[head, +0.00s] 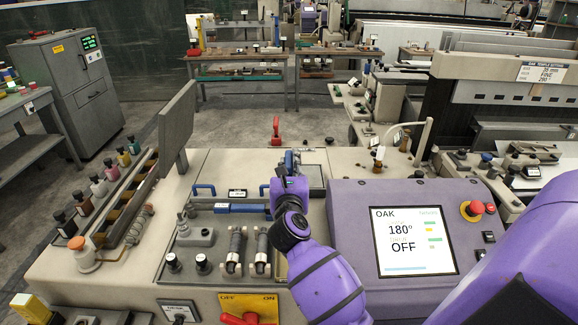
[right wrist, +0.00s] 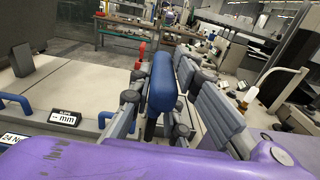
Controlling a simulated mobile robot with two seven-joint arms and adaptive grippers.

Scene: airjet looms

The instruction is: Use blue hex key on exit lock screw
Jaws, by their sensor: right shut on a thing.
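My right gripper (head: 291,162) reaches over the loom's front deck, just behind the tool tray, its jaws pointing away from me. In the right wrist view its grey-padded fingers (right wrist: 168,92) are shut on the blue hex key (right wrist: 162,82). The rounded blue handle sits between the pads, with a short dark part below it. The key's tip is hidden. In the head view the key is mostly hidden by the gripper. I cannot make out the exit lock screw in either view. My left gripper is not in view.
The tool tray (head: 165,262) with a blue bar tool (head: 240,208) and knobs lies left of my wrist. A purple control panel (head: 350,225) with a screen and red stop button (head: 476,208) stands right. A red lever (head: 276,130) rises behind the gripper. The deck left of it is clear.

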